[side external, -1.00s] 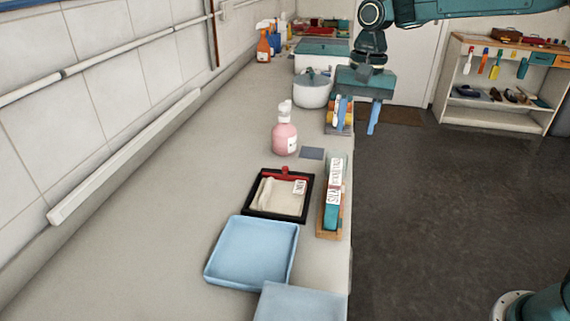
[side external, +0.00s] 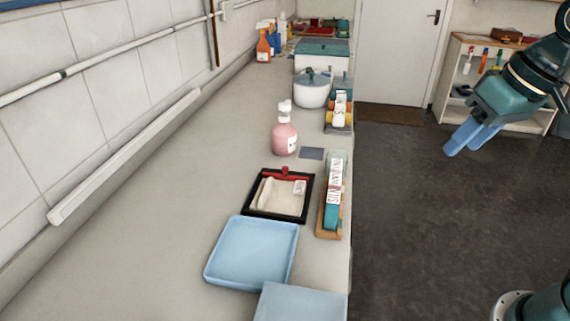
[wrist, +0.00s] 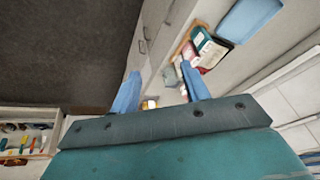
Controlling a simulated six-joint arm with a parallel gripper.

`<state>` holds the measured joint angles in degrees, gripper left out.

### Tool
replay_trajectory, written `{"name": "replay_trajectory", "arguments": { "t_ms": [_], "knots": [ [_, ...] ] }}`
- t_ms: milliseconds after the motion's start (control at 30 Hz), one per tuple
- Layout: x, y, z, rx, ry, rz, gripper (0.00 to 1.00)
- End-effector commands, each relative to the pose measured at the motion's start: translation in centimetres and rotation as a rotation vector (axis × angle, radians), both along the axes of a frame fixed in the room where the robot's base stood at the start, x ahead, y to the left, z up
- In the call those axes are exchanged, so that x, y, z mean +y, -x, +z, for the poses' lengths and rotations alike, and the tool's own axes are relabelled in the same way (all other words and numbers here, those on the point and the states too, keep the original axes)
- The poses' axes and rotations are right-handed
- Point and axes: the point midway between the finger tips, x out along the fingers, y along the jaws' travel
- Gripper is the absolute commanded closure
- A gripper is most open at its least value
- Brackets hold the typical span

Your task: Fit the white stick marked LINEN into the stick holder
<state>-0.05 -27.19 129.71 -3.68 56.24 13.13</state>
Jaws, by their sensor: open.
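My gripper (side external: 464,150) is open and empty, hanging over the floor to the right of the counter. Its two blue fingers stand apart in the wrist view (wrist: 160,72). A white labelled piece (side external: 340,108) sits on a low holder (side external: 339,129) with yellow and orange pieces, at the counter's right edge. Its lettering is too small to read. Nearer, a wooden-based holder (side external: 329,232) has a teal piece (side external: 331,213) and white lettered pieces (side external: 335,180). I cannot tell which white piece is marked LINEN. Neither holder is touched by my gripper.
A black-rimmed tray (side external: 250,212) holds a cream piece with a label. A blue tray (side external: 250,252), pink pump bottle (side external: 284,139) and white lidded pot (side external: 312,93) stand on the counter. A shelf (side external: 470,70) is at the back right. The floor is open.

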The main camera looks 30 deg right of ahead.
Motion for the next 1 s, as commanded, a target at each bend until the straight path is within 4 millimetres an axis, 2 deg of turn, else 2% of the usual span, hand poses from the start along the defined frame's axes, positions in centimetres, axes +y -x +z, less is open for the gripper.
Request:
{"name": "replay_trajectory", "arguments": {
  "t_ms": [33,200,400,1000],
  "knots": [
    [-0.2,1.2,-0.3,-0.023,0.013,0.021,0.54],
    [-0.7,4.1,-1.5,-0.081,0.061,0.088,0.54],
    [-1.0,6.0,-2.7,-0.119,0.098,0.135,0.54],
    [-1.1,6.3,-2.9,-0.125,0.106,0.144,0.54]
  ]
}}
